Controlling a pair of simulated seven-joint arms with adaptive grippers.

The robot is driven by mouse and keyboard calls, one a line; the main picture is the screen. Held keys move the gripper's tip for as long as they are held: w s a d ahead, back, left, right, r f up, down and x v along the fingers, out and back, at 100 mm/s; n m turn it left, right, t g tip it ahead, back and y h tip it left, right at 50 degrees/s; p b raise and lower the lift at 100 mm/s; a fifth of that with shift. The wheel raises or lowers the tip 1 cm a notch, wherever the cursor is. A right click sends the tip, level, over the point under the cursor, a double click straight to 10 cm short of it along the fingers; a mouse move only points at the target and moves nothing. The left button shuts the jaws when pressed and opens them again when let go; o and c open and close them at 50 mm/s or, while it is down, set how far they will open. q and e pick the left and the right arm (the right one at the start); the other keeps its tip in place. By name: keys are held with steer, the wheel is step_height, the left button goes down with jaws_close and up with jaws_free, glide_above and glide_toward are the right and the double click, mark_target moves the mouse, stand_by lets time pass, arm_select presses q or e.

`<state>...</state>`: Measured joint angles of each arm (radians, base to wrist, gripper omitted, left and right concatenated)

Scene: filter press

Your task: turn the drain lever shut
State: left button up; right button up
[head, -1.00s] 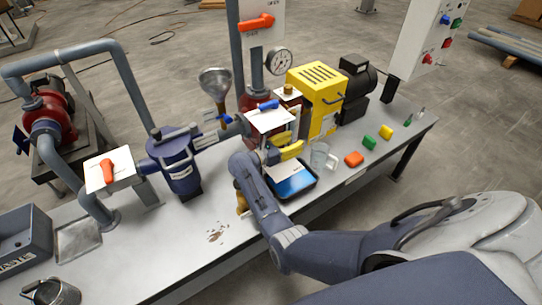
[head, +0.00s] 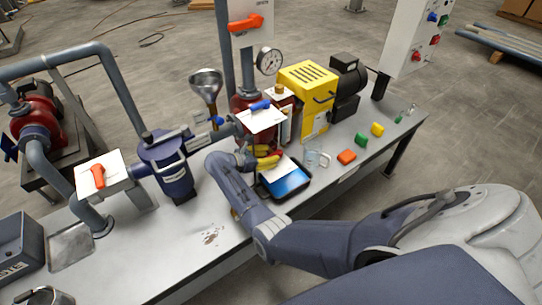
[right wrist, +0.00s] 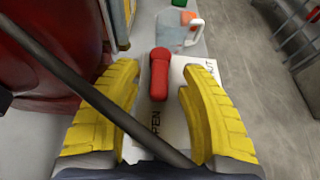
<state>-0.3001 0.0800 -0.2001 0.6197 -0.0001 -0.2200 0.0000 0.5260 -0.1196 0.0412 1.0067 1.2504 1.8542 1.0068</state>
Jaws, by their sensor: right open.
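The drain lever (right wrist: 158,78) is red and shows in the right wrist view on a white plate (right wrist: 176,115). The plate has lettering near the lever's lower end and more at its upper right, which seem to read OPEN and SHUT. The lever lies lengthwise in the picture, between the yellow fingers of my right gripper (right wrist: 158,105). The fingers are apart, with gaps on both sides of the lever. In the head view my right gripper (head: 266,159) is low beside the red vessel and hides the lever. My left gripper is not in view.
A black tray with blue liquid (head: 304,190) sits just beside the gripper, and a clear jug (head: 317,157) stands beyond it. A dark bar (right wrist: 85,90) crosses the wrist view. A red vessel (right wrist: 45,50) is close on the left. A blue-handled valve plate (head: 262,120) is above.

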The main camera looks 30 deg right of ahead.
steer(key=shift+d+f, duration=0.2)
steer(key=shift+d, duration=0.35)
steer(key=shift+o, duration=0.2)
jaws_close()
